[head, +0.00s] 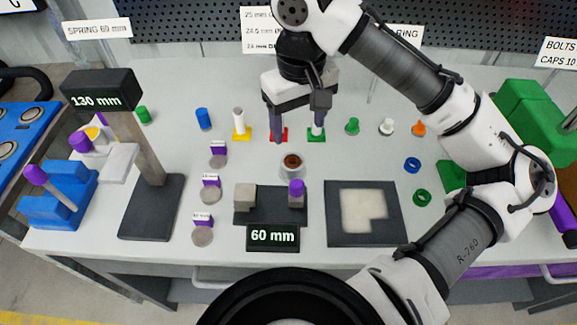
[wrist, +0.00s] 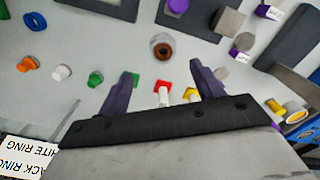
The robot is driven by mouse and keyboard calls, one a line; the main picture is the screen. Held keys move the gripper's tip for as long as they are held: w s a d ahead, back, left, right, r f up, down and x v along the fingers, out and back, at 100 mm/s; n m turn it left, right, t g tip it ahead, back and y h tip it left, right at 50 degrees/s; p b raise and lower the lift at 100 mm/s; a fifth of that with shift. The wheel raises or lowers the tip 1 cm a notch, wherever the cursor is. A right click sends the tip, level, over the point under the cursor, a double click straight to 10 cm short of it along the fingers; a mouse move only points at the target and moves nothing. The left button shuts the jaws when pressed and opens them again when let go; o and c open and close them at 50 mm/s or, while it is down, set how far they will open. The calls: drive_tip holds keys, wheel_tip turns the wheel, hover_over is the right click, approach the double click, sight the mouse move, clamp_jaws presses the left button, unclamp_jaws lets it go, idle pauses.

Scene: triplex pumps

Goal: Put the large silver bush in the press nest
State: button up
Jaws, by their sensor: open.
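My gripper (head: 297,137) is open, pointing down over the back middle of the table. In the wrist view its two dark fingers (wrist: 162,72) stand apart, with a pale cylinder (wrist: 163,96) on a red square (wrist: 163,86) showing between them. I see no contact. Three round silver pieces (head: 210,196) lie in a column by purple tags; I cannot tell which piece is the large silver bush. A round pale cup (head: 292,172) with a brown centre stands in front of my gripper; it also shows in the wrist view (wrist: 160,41). I cannot tell whether it is the press nest.
A 130 mm stand (head: 150,210) rises at the left, and a 60 mm stand (head: 270,217) sits at the front middle. A dark square tray (head: 335,225) lies to its right. Small coloured parts, including a blue cylinder (head: 203,119), line the back. My arm crosses the right side.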

hover_over(294, 162)
drive_tip(key=f, duration=0.7)
drive_tip(key=shift+s+d+f, duration=0.15)
drive_tip(key=shift+s+d, duration=0.15)
drive_tip(key=shift+w+a+f+p, duration=0.1)
drive_tip(key=shift+f+p, duration=0.05)
drive_tip(key=shift+f, duration=0.8)
drive_tip(key=shift+w+a+f+p, duration=0.1)
drive_tip(key=shift+w+f, duration=0.05)
drive_tip(key=shift+f, duration=0.8)
drive_tip(key=shift+w+a+f+p, duration=0.1)
drive_tip(key=shift+f+p, duration=0.05)
drive_tip(key=shift+f, duration=0.8)
drive_tip(key=c, duration=1.2)
drive_tip(key=shift+c, duration=0.2)
drive_tip(key=shift+r, duration=0.2)
wheel_tip(294, 162, up, 20)
drive_tip(key=shift+f, duration=0.15)
